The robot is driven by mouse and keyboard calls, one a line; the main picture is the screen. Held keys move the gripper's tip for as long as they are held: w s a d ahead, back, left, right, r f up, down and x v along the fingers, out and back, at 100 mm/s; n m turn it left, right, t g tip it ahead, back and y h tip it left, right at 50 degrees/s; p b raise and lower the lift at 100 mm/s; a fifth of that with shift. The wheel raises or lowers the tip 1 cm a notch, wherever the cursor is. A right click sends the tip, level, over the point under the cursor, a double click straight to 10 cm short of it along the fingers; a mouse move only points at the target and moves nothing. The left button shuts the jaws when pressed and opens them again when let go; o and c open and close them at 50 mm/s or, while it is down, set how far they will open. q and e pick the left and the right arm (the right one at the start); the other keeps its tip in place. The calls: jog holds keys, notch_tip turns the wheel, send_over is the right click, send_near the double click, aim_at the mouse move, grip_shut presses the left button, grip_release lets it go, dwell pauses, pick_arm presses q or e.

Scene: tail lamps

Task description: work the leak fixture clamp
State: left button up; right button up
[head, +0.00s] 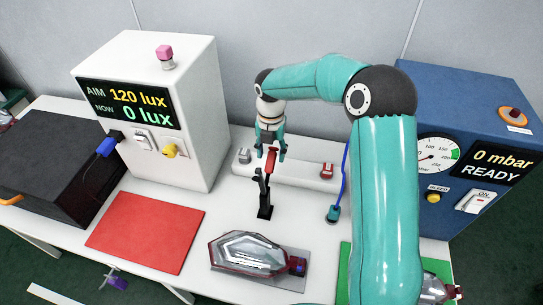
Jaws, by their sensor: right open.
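The clamp (264,198) is a black toggle with a red handle (271,160) that stands upright behind a tail lamp. The tail lamp (250,252) has a clear lens and dark red edges and lies on a grey plate (294,285). My left gripper is not in view.
A white lux tester (150,90) reads 0 lux. A blue leak tester (470,110) reads 0 mbar, READY. A blue hose end (334,213) stands right of the clamp. A red mat (146,232) is clear. My right arm partly hides a green mat (343,270).

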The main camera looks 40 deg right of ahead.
aim_at(271, 157)
jog(key=shift+w+f, duration=0.1)
jog(key=shift+f, duration=1.45)
grip_shut()
